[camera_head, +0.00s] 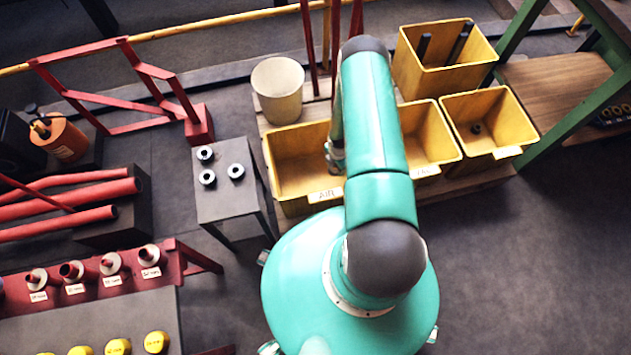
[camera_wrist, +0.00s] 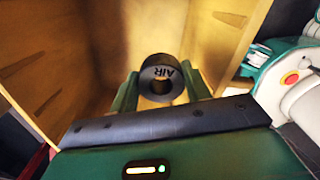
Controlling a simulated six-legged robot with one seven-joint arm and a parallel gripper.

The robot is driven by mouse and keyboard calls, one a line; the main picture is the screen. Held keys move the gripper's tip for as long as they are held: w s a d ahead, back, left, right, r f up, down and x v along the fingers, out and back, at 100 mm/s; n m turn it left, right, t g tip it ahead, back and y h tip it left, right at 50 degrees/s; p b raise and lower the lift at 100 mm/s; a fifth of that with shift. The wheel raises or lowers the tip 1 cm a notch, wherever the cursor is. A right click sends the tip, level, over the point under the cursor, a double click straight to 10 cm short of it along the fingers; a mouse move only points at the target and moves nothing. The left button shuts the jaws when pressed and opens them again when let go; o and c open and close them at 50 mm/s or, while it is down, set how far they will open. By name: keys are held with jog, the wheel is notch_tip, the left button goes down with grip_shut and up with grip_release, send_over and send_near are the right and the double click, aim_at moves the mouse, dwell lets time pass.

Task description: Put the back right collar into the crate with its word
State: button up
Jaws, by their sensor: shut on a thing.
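My gripper (camera_wrist: 162,93) is shut on a dark ring-shaped collar (camera_wrist: 154,70), marked AIR, in the wrist view. The collar's round hole faces the camera. Yellow crate walls surround it in that view, so the collar is over or inside a crate; its height above the floor is unclear. In the head view my arm reaches the right part of the yellow crate labelled AIR (camera_head: 292,208), and the arm hides the fingers and collar. Three other collars stand on the small grey table: one at the back left (camera_head: 205,153), one at the front left (camera_head: 207,177), one at the right (camera_head: 236,170).
Two more labelled yellow crates stand to the right, a middle one (camera_head: 446,159) partly behind my arm and a right one (camera_head: 530,138) with a small dark thing inside. A taller yellow bin (camera_head: 408,73) and a cream bucket (camera_head: 278,92) stand behind. Red rails are at left.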

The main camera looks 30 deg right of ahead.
aim_at(335, 175)
jog(key=shift+n, duration=0.3)
jog(key=f, duration=1.9)
jog(key=shift+s+a+f, duration=0.1)
jog(key=shift+s, duration=0.25)
jog(key=o, duration=1.4)
jog(key=shift+o, duration=0.2)
notch_tip(335, 175, up, 12)
